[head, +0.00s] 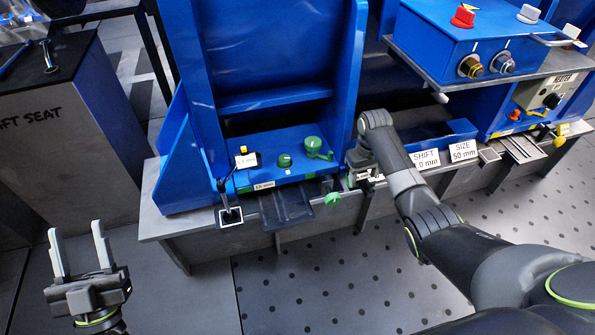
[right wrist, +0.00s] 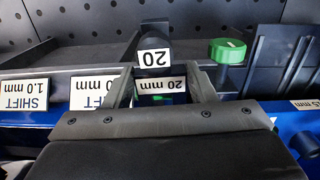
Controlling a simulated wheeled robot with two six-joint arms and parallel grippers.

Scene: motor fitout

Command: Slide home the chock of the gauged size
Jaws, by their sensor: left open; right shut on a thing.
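My right gripper (head: 366,172) is at the front edge of the bench, partly hidden by its own arm in the head view. In the right wrist view its two fingers (right wrist: 160,76) are shut on a dark chock (right wrist: 154,33) bearing a white "20" tag. A "20 mm" label (right wrist: 162,86) shows between the fingers on the blue edge behind. I cannot tell how far the chock sits in. My left gripper (head: 78,250) is open and empty, away from the bench at lower left.
A green knob (head: 333,199) stands beside the right gripper; a dark tray (head: 286,207) juts out left of it. The perforated floor in front is clear.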

